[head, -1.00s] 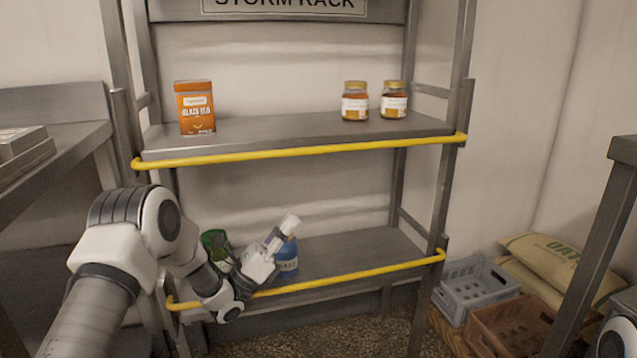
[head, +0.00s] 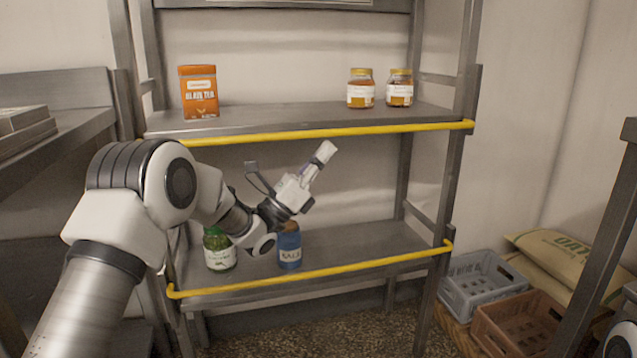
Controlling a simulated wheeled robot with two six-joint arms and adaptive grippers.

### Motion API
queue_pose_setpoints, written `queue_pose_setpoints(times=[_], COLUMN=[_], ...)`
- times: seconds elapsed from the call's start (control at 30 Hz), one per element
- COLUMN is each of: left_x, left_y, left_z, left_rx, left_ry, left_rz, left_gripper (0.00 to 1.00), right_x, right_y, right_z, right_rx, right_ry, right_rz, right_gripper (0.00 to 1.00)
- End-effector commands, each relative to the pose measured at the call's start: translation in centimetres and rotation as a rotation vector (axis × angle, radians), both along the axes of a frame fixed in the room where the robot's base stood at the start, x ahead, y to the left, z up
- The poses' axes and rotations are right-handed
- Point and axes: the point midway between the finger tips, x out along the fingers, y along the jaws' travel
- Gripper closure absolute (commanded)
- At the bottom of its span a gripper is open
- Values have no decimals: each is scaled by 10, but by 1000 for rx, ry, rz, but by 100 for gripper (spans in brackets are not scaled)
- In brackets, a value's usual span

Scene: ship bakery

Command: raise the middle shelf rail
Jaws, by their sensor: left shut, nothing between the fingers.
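The yellow rail of the upper visible shelf (head: 330,134) runs level with the shelf's front edge. My left gripper (head: 326,151) is shut and empty. It points up and to the right, with its tip just below the middle of this rail, apart from it in the picture. I cannot tell whether the tip is in front of or behind the rail. A second yellow rail (head: 345,269) runs along the lower shelf's front edge. My right gripper is not in view.
An orange tea box (head: 199,92) and honey jars (head: 361,89) (head: 400,88) stand on the upper shelf. A green jar (head: 219,250) and blue salt container (head: 289,247) stand on the lower one. Grey (head: 484,287) and brown (head: 515,325) crates and sacks (head: 560,262) lie at right.

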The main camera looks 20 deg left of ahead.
Motion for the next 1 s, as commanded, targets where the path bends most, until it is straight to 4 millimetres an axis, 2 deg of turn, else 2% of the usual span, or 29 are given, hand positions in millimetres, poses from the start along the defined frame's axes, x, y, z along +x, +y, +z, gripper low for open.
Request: queue_pose_setpoints(times=[0.37, 0.47, 0.8, 0.9, 1.0], left_x=[1, 1, 0, 0, 0], left_y=[1, 1, 1, 1, 1], left_z=[5, 12, 89, 100, 103], left_rx=[-1, 0, 0, -1, -2], left_ry=[1, -1, -5, -3, -3], left_rz=[-1, -1, 1, 0, 1], left_gripper=[100, 100, 100, 100, 100], right_x=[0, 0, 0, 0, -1], right_y=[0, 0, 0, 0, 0], right_z=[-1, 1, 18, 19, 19], right_rx=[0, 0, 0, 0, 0], right_ry=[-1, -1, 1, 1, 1], right_rz=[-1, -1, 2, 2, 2], right_gripper=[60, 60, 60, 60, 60])
